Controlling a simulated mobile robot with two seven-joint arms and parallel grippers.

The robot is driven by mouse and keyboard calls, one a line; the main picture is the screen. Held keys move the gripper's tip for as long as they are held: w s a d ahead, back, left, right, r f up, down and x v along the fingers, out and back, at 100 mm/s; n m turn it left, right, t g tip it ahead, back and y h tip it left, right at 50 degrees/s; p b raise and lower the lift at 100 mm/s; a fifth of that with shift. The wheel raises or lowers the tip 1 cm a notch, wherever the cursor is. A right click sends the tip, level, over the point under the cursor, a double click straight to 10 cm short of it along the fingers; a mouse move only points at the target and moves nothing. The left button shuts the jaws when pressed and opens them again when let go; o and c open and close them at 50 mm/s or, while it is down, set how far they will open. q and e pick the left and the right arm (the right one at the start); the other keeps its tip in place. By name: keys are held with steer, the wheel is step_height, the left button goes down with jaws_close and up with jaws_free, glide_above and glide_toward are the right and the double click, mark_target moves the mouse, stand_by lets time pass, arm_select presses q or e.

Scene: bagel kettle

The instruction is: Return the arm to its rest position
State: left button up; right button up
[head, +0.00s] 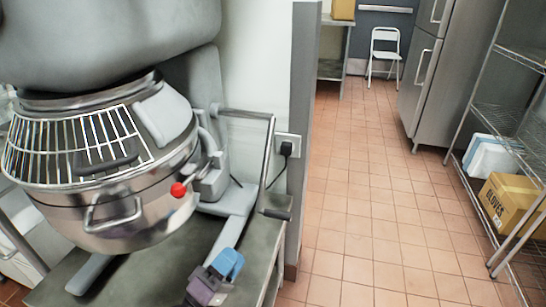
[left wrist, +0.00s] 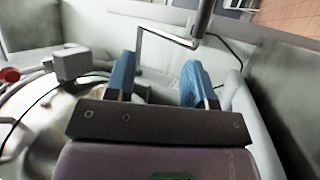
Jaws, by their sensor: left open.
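My left gripper (head: 226,264) shows at the bottom of the head view, in front of the mixer's grey base and above the dark worktop. In the left wrist view its two blue fingers (left wrist: 160,76) stand well apart. Nothing is between them, so it is open and empty. The grey crank handle (head: 268,150) of the mixer is beyond the gripper and apart from it in the head view. Its bent rod also shows past the fingers in the left wrist view (left wrist: 139,52). My right gripper is in neither view.
A large mixer with a steel bowl (head: 120,222) and wire guard (head: 75,145) fills the left. A red knob (head: 178,190) sits on it. A wall socket with a black plug (head: 287,148) is behind. Tiled floor (head: 370,210) is open at right, beside a wire rack (head: 500,125) with boxes.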

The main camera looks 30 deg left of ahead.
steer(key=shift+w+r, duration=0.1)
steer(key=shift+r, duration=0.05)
arm_select(q)
steer(key=s+f+m+g+y+p, duration=0.1)
steer(key=s+f+m+g+p, duration=0.1)
steer(key=s+m+g+p, duration=0.3)
steer(key=s+d+f+m+g+y+p, duration=0.1)
steer(key=s+f+m+g+y+p, duration=0.1)
steer(key=s+m+g+p, duration=0.4)
steer(key=s+m, duration=0.4)
steer(key=s, duration=0.3)
steer(key=shift+d+g+y, duration=0.15)
steer(key=shift+g+y, duration=0.15)
steer(key=shift+g, duration=0.1)
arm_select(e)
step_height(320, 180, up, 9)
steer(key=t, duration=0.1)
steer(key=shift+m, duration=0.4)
arm_select(q)
steer(key=shift+s, duration=0.1)
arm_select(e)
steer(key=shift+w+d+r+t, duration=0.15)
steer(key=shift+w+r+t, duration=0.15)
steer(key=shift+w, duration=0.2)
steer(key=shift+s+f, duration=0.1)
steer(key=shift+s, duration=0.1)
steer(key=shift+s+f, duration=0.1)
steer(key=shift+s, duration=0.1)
